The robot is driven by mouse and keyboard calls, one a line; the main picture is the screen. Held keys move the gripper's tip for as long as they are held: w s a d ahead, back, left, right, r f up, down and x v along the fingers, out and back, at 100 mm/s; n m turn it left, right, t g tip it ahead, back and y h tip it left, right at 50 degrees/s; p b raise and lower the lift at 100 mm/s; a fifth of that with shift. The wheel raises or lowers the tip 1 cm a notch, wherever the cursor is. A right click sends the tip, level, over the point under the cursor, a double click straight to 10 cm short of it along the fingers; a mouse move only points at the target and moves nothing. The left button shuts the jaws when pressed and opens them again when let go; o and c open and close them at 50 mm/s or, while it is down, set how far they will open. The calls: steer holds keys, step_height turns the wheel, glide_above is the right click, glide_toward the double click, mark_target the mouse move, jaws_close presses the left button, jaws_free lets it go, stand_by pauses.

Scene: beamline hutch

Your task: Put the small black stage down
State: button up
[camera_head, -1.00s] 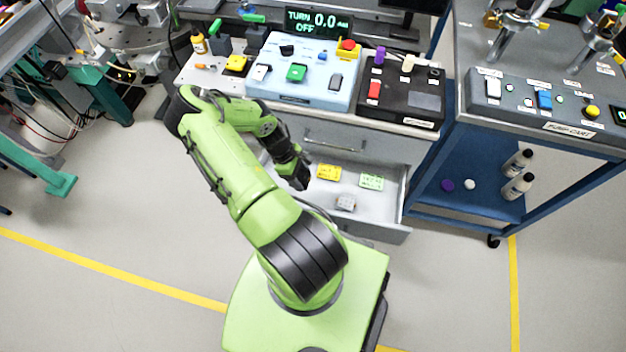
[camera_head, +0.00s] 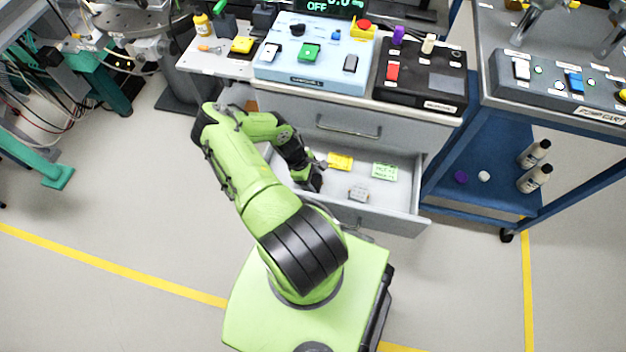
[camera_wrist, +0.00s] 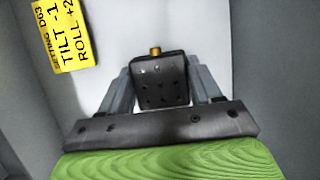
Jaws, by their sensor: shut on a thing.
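The small black stage (camera_wrist: 160,82) shows in the wrist view as a dark block with small holes and a brass-coloured knob on its far side. My gripper (camera_wrist: 160,90) is shut on it, with one grey finger on each side. In the head view my gripper (camera_head: 314,182) is over the left part of the open drawer (camera_head: 392,213); the stage is hard to make out there. The wrist view shows the pale drawer floor beyond the stage. I cannot tell whether the stage touches the floor.
In the drawer lie a yellow label (camera_head: 340,161), a green label (camera_head: 384,171) and a small grey block (camera_head: 358,194). A blue cart (camera_head: 470,180) stands to the right. A blue panel (camera_head: 315,60) and a black box (camera_head: 420,80) sit above the drawer.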

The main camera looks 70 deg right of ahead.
steer(key=o, duration=1.3)
steer(key=shift+f, duration=0.1)
steer(key=shift+c, duration=0.2)
steer(key=p+v, duration=0.3)
steer(key=v, duration=0.9)
steer(key=w+a+r+m+t, duration=0.25)
steer(key=w+a+r, duration=0.35)
steer(key=w+r, duration=0.55)
steer(key=w+a+r+t+y, duration=0.1)
steer(key=w+a+r+t, duration=0.1)
steer(key=a+r, duration=0.45)
steer(key=w+a+r+t, duration=0.1)
steer(key=a+r, duration=0.3)
steer(key=r, duration=0.5)
steer(key=s+a+r+t, duration=0.3)
steer(key=s+a+r, duration=0.2)
steer(key=a+r, duration=0.6)
steer(key=s+a+r+t, duration=0.1)
steer(key=s+a+r, duration=0.2)
steer(key=s, duration=0.6)
step_height(320, 180, up, 2)
steer(key=shift+s+a+r+n, duration=0.1)
steer(key=shift+s+a+n, duration=0.25)
steer(key=shift+s+a, duration=0.05)
